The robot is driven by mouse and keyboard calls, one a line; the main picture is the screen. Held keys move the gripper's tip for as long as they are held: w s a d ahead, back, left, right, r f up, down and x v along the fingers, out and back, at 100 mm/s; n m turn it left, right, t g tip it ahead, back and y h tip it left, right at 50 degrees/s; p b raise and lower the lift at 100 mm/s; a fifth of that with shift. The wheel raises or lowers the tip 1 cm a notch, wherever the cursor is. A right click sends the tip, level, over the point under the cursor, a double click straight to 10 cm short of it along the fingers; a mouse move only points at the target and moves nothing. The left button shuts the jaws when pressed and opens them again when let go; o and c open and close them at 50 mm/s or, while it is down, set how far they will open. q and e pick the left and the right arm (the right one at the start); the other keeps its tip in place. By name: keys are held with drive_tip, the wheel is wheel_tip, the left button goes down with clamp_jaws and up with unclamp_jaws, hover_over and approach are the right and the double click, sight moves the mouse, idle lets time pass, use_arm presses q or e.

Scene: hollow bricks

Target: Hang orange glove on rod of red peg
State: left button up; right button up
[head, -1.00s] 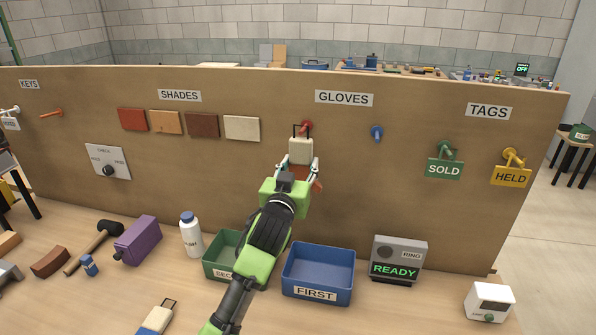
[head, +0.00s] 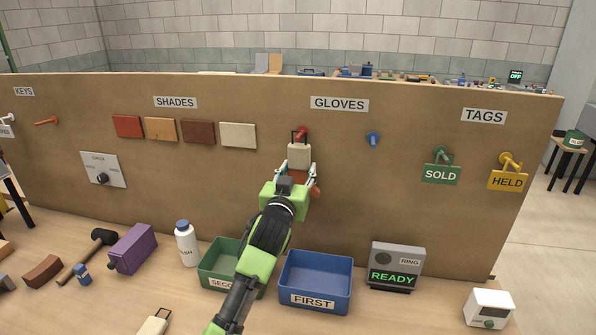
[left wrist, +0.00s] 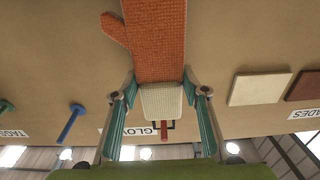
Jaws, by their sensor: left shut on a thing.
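The orange glove (left wrist: 155,40) hangs fingers-down against the brown board, with a pale cuff (head: 299,156) and a dark hanging loop at the top. My left gripper (head: 298,175) is shut on the glove at its cuff, which also shows between the fingers in the left wrist view (left wrist: 162,102). The red peg (head: 302,132) stands out from the board under the GLOVES sign, right at the loop. The peg's end also shows by the cuff in the left wrist view (left wrist: 164,153). I cannot tell whether the rod passes through the loop. My right gripper is not in view.
A blue peg (head: 373,139) sits bare to the right. SOLD (head: 441,174) and HELD (head: 507,181) tags hang further right. Below are a blue FIRST bin (head: 316,280), a green bin (head: 214,264) and a READY box (head: 397,266). Another pale cuff with loop (head: 154,326) lies at the front edge.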

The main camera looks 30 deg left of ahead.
use_arm(q)
drive_tip(key=o, duration=1.3)
drive_tip(key=shift+s+f, duration=0.1)
drive_tip(key=shift+s, duration=0.15)
drive_tip(key=v, duration=1.1)
drive_tip(key=shift+s+d, duration=0.1)
drive_tip(key=shift+s, duration=0.2)
